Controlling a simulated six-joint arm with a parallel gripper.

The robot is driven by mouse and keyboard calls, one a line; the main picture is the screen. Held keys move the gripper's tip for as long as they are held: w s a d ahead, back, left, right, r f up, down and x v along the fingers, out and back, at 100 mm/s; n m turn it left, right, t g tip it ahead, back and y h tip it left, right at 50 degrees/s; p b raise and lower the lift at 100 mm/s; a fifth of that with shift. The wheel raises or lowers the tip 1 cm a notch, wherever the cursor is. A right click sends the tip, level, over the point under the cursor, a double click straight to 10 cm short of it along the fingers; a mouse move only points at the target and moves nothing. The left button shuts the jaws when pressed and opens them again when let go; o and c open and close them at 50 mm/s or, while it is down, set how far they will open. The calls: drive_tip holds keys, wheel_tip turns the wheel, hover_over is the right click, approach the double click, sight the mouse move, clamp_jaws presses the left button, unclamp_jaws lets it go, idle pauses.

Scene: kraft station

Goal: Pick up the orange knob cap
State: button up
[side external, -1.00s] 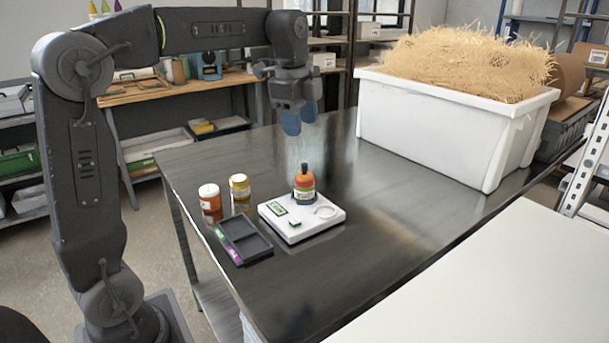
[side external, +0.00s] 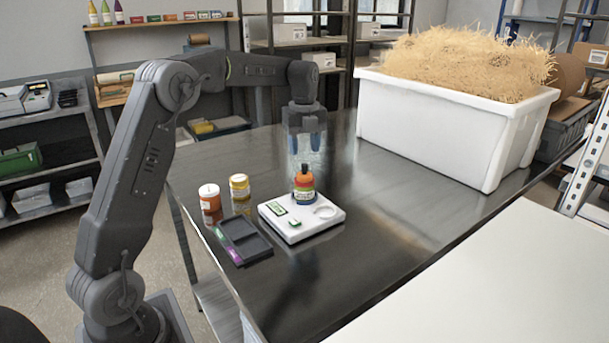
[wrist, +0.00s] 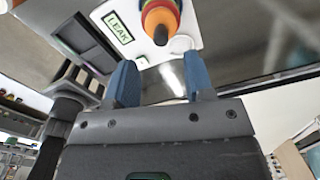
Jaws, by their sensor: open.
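The orange knob cap (side external: 303,181) sits on top of a small round bottle with a green and pale label, with a dark tip standing up from it. The bottle stands upright on a white block-shaped station (side external: 325,226). In the wrist view the orange cap (wrist: 160,17) shows at the top, with its dark tip pointing towards the camera. My gripper (side external: 308,150) is open and empty, pointing down just above the cap. Its two blue fingers (wrist: 159,60) are apart, with the cap beyond their tips and nothing between them.
The station has a green-framed label (wrist: 118,27) and a round ring beside the bottle. A dark divided tray (side external: 243,238), an orange jar (side external: 210,200) and a yellow jar (side external: 240,186) stand to the left. A large white bin (side external: 430,130) of straw stands behind right.

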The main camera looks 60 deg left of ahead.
sight(305, 165)
drive_tip(key=shift+w+a+f, duration=0.1)
drive_tip(key=shift+a+f, duration=0.05)
drive_tip(key=shift+f, duration=2.8)
drive_tip(key=shift+c, duration=0.3)
clamp_jaws()
